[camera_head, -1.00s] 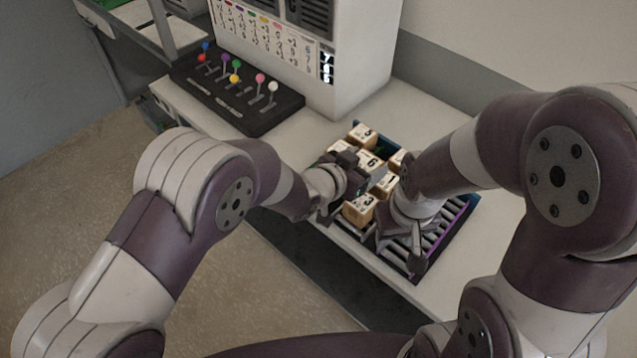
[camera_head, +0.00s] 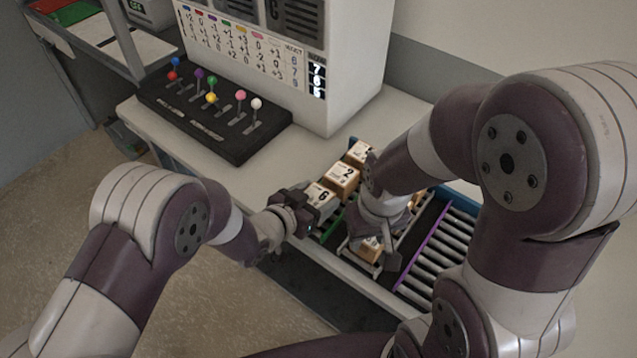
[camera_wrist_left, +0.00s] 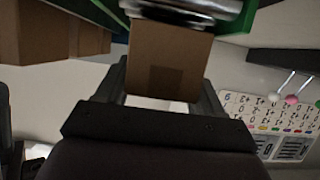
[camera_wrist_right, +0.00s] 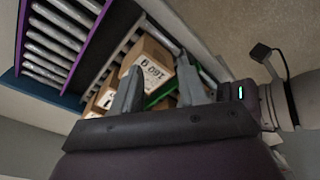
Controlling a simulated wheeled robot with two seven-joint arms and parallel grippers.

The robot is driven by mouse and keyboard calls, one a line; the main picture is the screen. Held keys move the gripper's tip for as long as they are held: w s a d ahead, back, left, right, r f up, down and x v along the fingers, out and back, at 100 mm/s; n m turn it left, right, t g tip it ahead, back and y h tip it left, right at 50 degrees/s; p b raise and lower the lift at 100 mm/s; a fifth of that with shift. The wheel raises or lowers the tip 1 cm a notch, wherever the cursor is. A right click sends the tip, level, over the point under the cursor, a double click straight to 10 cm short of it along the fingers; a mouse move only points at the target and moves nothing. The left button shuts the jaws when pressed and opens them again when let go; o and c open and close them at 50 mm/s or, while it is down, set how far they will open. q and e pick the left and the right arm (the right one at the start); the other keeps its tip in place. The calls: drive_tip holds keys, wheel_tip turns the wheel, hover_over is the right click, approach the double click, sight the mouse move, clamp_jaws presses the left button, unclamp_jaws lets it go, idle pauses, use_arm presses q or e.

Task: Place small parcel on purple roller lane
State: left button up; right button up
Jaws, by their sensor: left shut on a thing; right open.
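The purple roller lane (camera_head: 430,250) is a strip of metal rollers with a purple edge, right of the parcels in the head view. Its visible rollers are bare. The right wrist view shows the purple edge (camera_wrist_right: 92,35) at upper left. My left gripper (camera_head: 308,208) is shut on a brown parcel, beside the one labelled 6 (camera_head: 322,196) or on it; the left wrist view shows the brown carton (camera_wrist_left: 165,62) between its fingers. My right gripper (camera_head: 375,250) is open above a brown parcel (camera_head: 368,246). In the right wrist view a labelled parcel (camera_wrist_right: 150,68) shows beyond its fingers.
Parcels labelled 2 (camera_head: 342,178) and 5 (camera_head: 358,153) stand in a row behind on a green-edged lane. A black lever panel (camera_head: 215,112) with coloured knobs and a white cabinet (camera_head: 350,85) stand at the back. My right arm covers part of the lanes.

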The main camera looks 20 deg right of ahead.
use_arm(q)
drive_tip(key=shift+s+d+f, duration=0.2)
drive_tip(key=shift+d+f, duration=0.1)
drive_tip(key=shift+d, duration=0.25)
drive_tip(key=shift+w+a, duration=0.2)
drive_tip(key=shift+a, duration=0.3)
drive_tip(key=shift+s+f, duration=0.1)
drive_tip(key=shift+f, duration=0.1)
drive_tip(key=o, duration=1.1)
drive_tip(key=shift+d, duration=0.3)
drive_tip(key=shift+c, duration=0.2)
drive_tip(key=shift+a, duration=0.15)
